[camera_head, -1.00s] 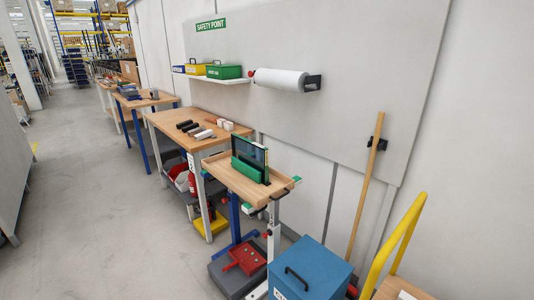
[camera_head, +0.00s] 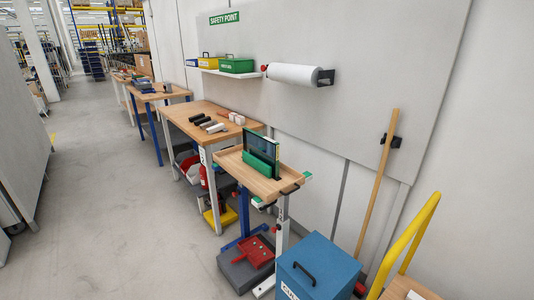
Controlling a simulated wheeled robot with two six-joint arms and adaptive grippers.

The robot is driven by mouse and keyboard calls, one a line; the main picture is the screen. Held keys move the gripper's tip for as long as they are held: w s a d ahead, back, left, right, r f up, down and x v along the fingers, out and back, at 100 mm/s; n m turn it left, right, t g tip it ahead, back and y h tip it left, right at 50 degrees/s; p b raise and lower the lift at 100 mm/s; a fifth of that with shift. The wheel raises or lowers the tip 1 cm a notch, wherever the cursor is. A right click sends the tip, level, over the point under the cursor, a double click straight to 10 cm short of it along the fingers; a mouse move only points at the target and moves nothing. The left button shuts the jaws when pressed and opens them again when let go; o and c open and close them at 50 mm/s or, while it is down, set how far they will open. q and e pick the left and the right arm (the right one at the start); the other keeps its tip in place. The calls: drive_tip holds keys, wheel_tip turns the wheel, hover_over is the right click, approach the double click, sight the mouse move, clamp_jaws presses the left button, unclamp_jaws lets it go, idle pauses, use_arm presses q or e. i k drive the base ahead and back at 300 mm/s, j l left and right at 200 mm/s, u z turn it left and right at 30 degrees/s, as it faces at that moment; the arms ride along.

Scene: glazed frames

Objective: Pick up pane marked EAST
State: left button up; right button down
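A dark glazed pane (camera_head: 264,146) stands upright in a green rack (camera_head: 258,163) on a small wooden-topped stand (camera_head: 231,157). It is seen at a slant, and I cannot read any marking on it, so I cannot tell whether it is EAST. How many panes stand in the rack is unclear from here. Neither of my grippers is in view.
A workbench (camera_head: 181,110) with dark and light blocks stands behind the stand. A blue box (camera_head: 318,265), a yellow-handled cart (camera_head: 408,240) and a leaning wooden pole (camera_head: 378,180) are at right. Grey floor (camera_head: 120,220) is clear at left.

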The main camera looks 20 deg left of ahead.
sight(267, 150)
drive_tip(key=j+z, duration=0.2)
drive_tip(key=z, duration=0.25)
drive_tip(key=i+j+z, duration=0.1)
drive_tip(key=z, duration=0.35)
drive_tip(key=j+z, duration=0.55)
drive_tip(key=j, duration=0.3)
drive_tip(key=k+j+z, duration=0.15)
drive_tip(key=j, duration=0.3)
drive_tip(key=k+j+z, duration=0.15)
drive_tip(key=j, duration=0.3)
drive_tip(key=j+z, duration=0.1)
drive_tip(key=j, duration=0.35)
drive_tip(key=k+j+z, duration=0.15)
drive_tip(key=j, duration=0.25)
drive_tip(key=k+j+z, duration=0.15)
drive_tip(key=j, duration=0.25)
drive_tip(key=k+j+z, duration=0.15)
drive_tip(key=j, duration=0.25)
drive_tip(key=k, duration=0.1)
